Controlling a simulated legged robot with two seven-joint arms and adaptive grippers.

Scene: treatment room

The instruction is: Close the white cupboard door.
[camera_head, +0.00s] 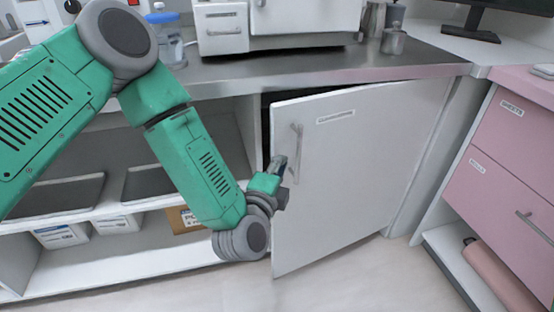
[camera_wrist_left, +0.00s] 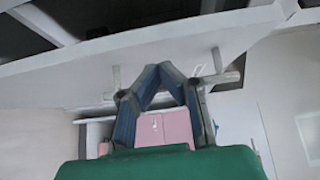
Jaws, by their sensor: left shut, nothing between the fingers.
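The white cupboard door (camera_head: 365,165) stands partly open under the steel counter, with its free edge on the left swung outward. A dark gap shows along its top left. A vertical bar handle (camera_head: 297,152) is near that free edge. My left gripper (camera_head: 279,164) is shut and empty, just left of the handle at the door's free edge. In the left wrist view the gripper's fingertips (camera_wrist_left: 160,70) meet in front of the pale door (camera_wrist_left: 60,82), with the handle (camera_wrist_left: 222,76) close behind them. I cannot tell whether they touch. My right gripper is not in view.
The steel counter (camera_head: 330,65) carries a white appliance (camera_head: 220,28), a blue-lidded jar (camera_head: 168,40) and metal canisters (camera_head: 393,40). Open shelves with boxes (camera_head: 62,235) are at left. Pink drawers (camera_head: 500,190) stand at right. The floor (camera_head: 360,285) before the door is clear.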

